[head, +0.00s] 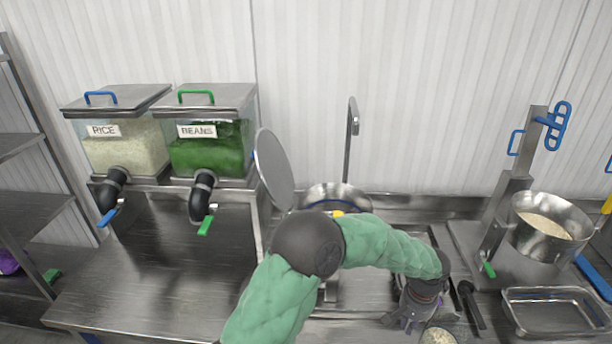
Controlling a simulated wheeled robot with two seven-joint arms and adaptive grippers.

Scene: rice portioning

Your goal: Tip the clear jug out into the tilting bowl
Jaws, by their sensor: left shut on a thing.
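The tilting bowl (519,240) is a round metal pot on a stand at the right, upright, with pale grain inside. My left gripper (412,318) is at the lower right, at the end of the green-sleeved arm. It is shut on what looks like the clear jug (437,328), whose round mouth shows pale grains at the bottom edge. Most of the jug is cut off by the frame. The gripper and jug are left of and nearer than the bowl, apart from it. My right gripper is not in view.
A rectangular metal tray (548,295) lies in front of the bowl, with a black-handled tool (470,303) beside it. Rice (124,146) and beans (212,152) dispensers stand at the left. Another metal bowl (318,194) is partly hidden behind my arm. The left counter is clear.

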